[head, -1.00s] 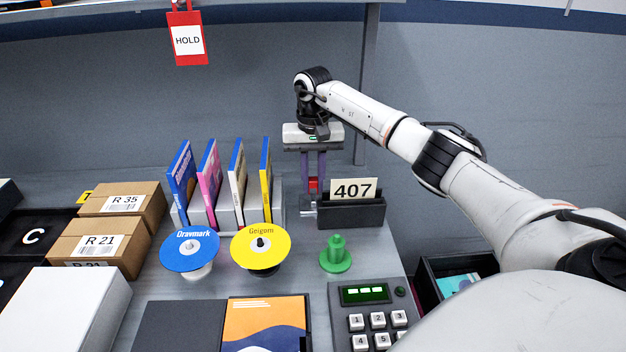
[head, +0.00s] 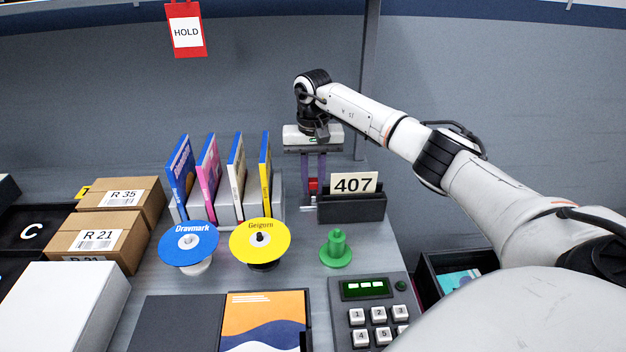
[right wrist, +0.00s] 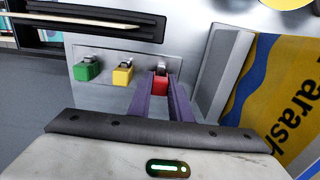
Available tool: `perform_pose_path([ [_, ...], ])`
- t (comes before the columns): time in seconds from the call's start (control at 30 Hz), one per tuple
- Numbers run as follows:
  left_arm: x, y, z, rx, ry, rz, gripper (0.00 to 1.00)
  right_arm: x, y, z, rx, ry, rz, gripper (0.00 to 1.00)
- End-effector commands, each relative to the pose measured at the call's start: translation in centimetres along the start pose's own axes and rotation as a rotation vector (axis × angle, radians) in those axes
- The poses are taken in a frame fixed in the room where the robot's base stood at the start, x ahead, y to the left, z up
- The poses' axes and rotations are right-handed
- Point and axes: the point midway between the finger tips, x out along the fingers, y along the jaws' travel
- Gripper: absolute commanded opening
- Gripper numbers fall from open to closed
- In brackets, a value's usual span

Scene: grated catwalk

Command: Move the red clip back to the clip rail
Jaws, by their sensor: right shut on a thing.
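A red clip (head: 313,184) is between the purple fingers of my right gripper (head: 314,180), which is shut on it behind the 407 card holder. In the right wrist view the red clip (right wrist: 160,82) shows between the fingertips of the right gripper (right wrist: 160,88), at the right end of a row with a yellow clip (right wrist: 122,77) and a green clip (right wrist: 86,70). These clips sit along a pale metal rail (right wrist: 104,57). Whether the red clip is seated on the rail cannot be told. My left gripper is not in view.
The black holder with the 407 card (head: 352,207) stands just right of the gripper. Upright cases in a rack (head: 238,207) stand to its left. A green peg (head: 336,248), a keypad (head: 370,315) and two discs on stands are nearer. A HOLD tag (head: 187,33) hangs at upper left.

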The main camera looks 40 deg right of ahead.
Motion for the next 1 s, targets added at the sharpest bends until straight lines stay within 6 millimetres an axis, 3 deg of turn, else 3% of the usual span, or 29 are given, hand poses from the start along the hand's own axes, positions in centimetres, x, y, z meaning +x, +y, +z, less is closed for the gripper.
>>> perform_pose_path([
  [0.3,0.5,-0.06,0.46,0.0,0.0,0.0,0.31,1.28,0.04,0.02,0.001,-0.001,0.0,0.0],
  [0.7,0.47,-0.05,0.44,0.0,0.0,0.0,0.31,1.27,0.02,0.02,0.001,-0.001,0.0,0.0],
  [0.73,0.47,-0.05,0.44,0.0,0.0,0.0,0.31,1.27,0.02,0.01,0.001,-0.001,0.0,0.21],
  [0.83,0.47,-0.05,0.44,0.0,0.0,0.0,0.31,1.26,0.02,0.01,0.0,-0.001,0.0,0.38],
  [1.0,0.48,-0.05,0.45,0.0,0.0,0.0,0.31,1.26,0.01,0.02,0.0,-0.001,0.0,0.4],
])
